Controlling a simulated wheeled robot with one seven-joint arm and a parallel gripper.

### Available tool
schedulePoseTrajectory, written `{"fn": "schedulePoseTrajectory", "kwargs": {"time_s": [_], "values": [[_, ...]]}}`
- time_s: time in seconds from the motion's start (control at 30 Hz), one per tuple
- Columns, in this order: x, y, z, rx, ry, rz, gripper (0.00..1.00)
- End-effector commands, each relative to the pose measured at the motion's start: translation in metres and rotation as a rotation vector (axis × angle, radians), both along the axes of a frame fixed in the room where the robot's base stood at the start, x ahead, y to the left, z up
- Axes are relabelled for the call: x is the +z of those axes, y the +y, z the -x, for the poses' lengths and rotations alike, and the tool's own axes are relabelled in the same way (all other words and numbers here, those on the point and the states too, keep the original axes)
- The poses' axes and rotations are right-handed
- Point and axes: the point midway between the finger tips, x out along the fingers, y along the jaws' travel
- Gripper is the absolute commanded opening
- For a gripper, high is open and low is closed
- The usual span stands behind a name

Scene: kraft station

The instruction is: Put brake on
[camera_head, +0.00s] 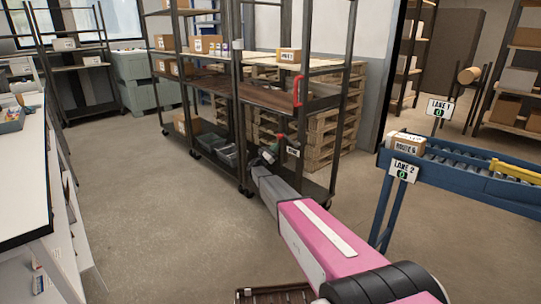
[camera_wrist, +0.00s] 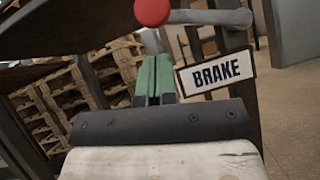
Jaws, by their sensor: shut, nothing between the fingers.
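The brake lever shows in the wrist view as a grey, roughly horizontal bar (camera_wrist: 210,17) with a round red knob (camera_wrist: 152,12) at its left end. A white sign reading BRAKE (camera_wrist: 216,73) hangs just below it, on a dark post of the shelf cart (camera_head: 268,97). In the head view the sign (camera_head: 292,151) and the red knob (camera_head: 281,136) are small, by the cart's near side. My gripper (camera_wrist: 158,60) is shut and empty, its green fingers together just below the knob in the picture. I cannot tell whether they touch it. It also shows in the head view (camera_head: 272,148).
Wooden pallets (camera_head: 330,130) are stacked behind the cart. A white workbench (camera_head: 22,180) is at left. The floor between is clear.

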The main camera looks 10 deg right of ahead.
Motion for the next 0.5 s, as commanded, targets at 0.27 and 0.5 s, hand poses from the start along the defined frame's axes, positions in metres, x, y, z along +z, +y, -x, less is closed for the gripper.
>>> {"fn": "schedulePoseTrajectory", "kwargs": {"time_s": [0.27,0.5], "values": [[0.024,-0.005,0.003,0.001,0.001,0.0,0.0],[0.025,-0.006,0.002,0.001,0.001,0.0,0.0]]}}
